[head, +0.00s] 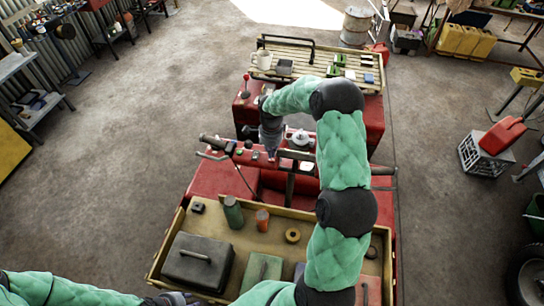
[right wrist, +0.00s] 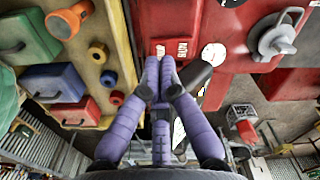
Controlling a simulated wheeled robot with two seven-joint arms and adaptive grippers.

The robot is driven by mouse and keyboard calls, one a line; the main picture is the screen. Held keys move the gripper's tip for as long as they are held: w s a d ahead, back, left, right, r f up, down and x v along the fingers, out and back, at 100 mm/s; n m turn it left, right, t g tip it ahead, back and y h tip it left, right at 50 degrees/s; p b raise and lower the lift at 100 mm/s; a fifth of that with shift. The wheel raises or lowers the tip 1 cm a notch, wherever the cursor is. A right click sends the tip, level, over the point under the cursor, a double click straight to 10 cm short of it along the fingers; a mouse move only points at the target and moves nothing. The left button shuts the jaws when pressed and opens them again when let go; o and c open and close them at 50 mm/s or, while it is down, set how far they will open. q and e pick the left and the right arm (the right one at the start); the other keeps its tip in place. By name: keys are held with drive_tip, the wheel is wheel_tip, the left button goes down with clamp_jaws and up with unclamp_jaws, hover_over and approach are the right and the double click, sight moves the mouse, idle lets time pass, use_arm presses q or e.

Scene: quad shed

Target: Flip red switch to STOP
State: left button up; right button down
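The red switch (right wrist: 181,48) is on the red quad panel in the right wrist view, with white lettering that seems to read RUN. A second small red part with a white mark (right wrist: 160,49) is beside it. My right gripper (right wrist: 160,62) has its purple fingers together, tips just at or below these parts; contact cannot be told. In the head view my right gripper (head: 271,152) points down at the quad's handlebar area and hides part of the panel. My left gripper (head: 172,299) is partly visible at the bottom edge, its fingers unclear.
The front cargo tray (head: 160,262) holds a grey box, a green cylinder and an orange roll. A slatted rear rack (head: 300,60) carries a mug and small items. A black handlebar grip (head: 214,141) is left of my right gripper. Open concrete floor lies left of the quad.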

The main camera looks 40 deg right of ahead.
drive_tip(key=shift+f+b, duration=0.65)
idle(0.9)
drive_tip(key=shift+r, duration=0.1)
drive_tip(key=shift+r, duration=0.5)
drive_tip(key=shift+r+p, duration=0.55)
drive_tip(key=shift+r, duration=0.4)
wheel_tip(320, 180, up, 4)
drive_tip(key=shift+f+p, duration=0.1)
drive_tip(key=shift+p, duration=0.55)
